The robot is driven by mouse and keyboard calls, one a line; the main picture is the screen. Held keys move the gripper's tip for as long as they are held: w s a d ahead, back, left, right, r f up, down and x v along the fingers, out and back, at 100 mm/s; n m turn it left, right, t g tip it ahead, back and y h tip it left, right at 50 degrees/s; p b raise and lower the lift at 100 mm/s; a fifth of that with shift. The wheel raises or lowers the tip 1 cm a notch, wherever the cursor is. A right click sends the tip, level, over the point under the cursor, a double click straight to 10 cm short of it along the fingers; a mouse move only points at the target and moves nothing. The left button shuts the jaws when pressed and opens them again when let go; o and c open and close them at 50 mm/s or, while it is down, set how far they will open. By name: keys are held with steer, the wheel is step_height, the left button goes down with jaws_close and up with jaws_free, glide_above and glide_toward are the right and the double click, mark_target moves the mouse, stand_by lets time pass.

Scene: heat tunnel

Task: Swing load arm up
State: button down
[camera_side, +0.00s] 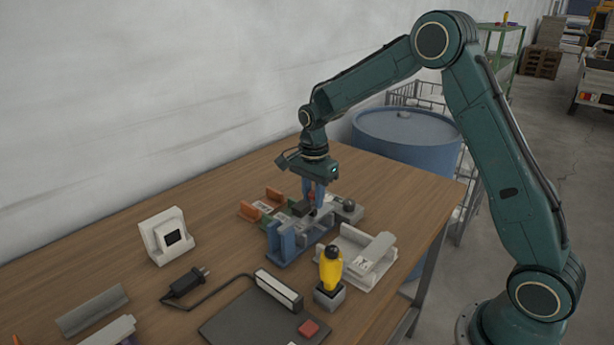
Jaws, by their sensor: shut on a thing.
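My gripper (313,205) points down over the fixture in the middle of the table. It is shut on a small dark reddish piece at the fixture, which seems to be the grip of the load arm. A grey bar (322,222), which looks like the load arm, lies low and roughly level across the fixture, its near end by the blue upright block (284,243). The fingers hide part of it, and the exact contact is too small to make out.
Orange and green parts (268,206) sit left of the fixture. A pale grey bracket (362,258) and a yellow-handled tool (330,268) stand in front right. A white boxed device (167,237), a black plug (187,283) and a dark plate (250,318) lie nearer. A blue drum (408,140) stands behind the table.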

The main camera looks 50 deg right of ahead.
mark_target(305, 201)
steer(key=shift+a+r, duration=0.25)
steer(key=shift+r, duration=0.45)
steer(key=shift+a+r, duration=0.5)
steer(key=shift+r, duration=0.2)
steer(key=shift+a+r, duration=0.1)
steer(key=shift+a+r, duration=0.6)
steer(key=shift+r, duration=0.1)
